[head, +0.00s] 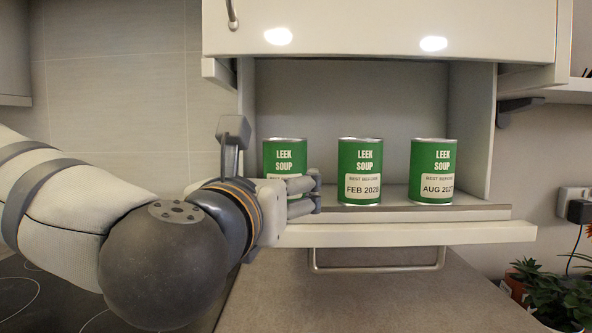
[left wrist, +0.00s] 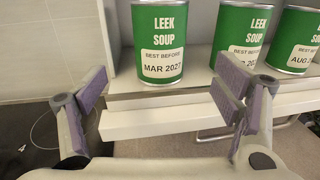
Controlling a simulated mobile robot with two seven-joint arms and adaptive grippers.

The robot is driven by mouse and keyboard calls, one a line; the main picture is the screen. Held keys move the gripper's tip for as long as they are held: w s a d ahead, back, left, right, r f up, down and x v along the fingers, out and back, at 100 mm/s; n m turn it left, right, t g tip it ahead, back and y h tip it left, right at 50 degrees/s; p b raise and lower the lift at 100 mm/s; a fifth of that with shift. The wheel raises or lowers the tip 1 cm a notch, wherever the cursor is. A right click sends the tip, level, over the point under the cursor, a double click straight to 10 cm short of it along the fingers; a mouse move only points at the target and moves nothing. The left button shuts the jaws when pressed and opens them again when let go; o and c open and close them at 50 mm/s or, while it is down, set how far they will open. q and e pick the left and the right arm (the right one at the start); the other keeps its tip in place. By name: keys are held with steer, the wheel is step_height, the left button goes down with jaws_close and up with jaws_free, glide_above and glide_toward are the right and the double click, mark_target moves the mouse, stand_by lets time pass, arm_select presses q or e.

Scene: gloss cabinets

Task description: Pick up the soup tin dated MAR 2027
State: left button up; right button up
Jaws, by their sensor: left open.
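Three green leek soup tins stand upright in a row on the cabinet shelf. The left tin (head: 285,156) has its date covered by my left gripper in the head view; in the left wrist view this tin (left wrist: 160,40) reads MAR 2027. The middle tin (head: 360,170) reads FEB 2028, and the right tin (head: 432,170) reads AUG 2027. My left gripper (head: 316,191) is open and empty in front of the left tin. In the left wrist view its fingers (left wrist: 163,98) are spread on either side, with the MAR 2027 tin beyond them, apart from it. My right gripper is not in view.
The tins stand in an open cabinet compartment under a raised white door (head: 380,28). A pale ledge (head: 420,234) and a bar handle (head: 376,268) lie in front. A countertop (head: 360,300) is clear below. Potted plants (head: 548,290) stand at the right.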

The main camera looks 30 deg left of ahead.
mark_target(285, 166)
arm_select(q)
steer(key=x, duration=0.7)
steer(key=r+x, duration=0.1)
steer(key=x, duration=0.3)
steer(key=shift+r, duration=0.1)
steer(key=c, duration=1.7)
